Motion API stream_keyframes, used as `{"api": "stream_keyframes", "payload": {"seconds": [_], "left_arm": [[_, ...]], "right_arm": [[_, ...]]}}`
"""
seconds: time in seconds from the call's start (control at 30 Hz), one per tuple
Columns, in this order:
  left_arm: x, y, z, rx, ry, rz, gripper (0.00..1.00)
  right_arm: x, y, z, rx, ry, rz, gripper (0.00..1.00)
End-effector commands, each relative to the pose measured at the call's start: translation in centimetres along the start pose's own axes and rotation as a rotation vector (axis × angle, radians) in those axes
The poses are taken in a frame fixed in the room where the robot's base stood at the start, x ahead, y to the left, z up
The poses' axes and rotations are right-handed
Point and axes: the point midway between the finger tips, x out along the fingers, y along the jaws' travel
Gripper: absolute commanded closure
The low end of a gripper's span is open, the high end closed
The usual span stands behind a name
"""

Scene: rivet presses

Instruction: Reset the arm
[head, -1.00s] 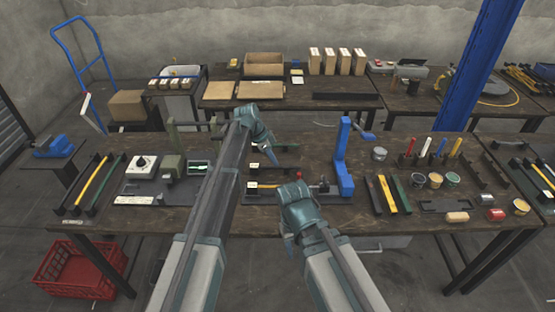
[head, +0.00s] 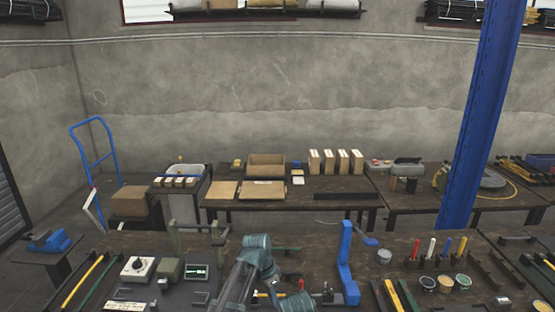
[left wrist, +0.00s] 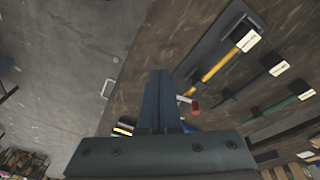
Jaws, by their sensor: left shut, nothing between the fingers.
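My left gripper (head: 272,274) is over the middle of the front workbench, between the green press (head: 171,271) and the blue press frame (head: 347,264). In the left wrist view its fingers (left wrist: 160,100) are together, with nothing between them. My right arm (head: 296,302) shows only as a small part at the bottom edge of the head view. Its fingers cannot be made out.
Yellow and green bars (head: 82,283) lie at the bench's left. Pots (head: 428,283) and coloured-handled tools (head: 430,250) stand at its right. A blue pillar (head: 478,120) rises behind. A back table (head: 300,198) carries boxes. The wrist view shows a yellow-handled piece (left wrist: 222,63) nearby.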

Motion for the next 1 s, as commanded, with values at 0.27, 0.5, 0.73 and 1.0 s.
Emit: {"api": "stream_keyframes", "payload": {"seconds": [0.27, 0.5, 0.73, 1.0], "left_arm": [[-0.6, 12.1, 12.3, -0.443, -0.180, -0.138, 1.00], [-1.1, 14.5, 15.9, -0.609, -0.221, -0.215, 1.00], [-1.1, 14.5, 15.9, -0.620, -0.222, -0.219, 1.00], [-1.1, 14.5, 15.8, -0.619, -0.221, -0.218, 1.00]], "right_arm": [[0.0, 0.0, 0.0, 0.000, 0.000, 0.000, 0.50], [0.0, 0.0, 0.0, 0.000, 0.000, 0.000, 0.50], [0.0, 0.0, 0.0, 0.000, 0.000, 0.000, 0.50], [0.0, 0.0, 0.0, 0.000, 0.000, 0.000, 0.50]]}}
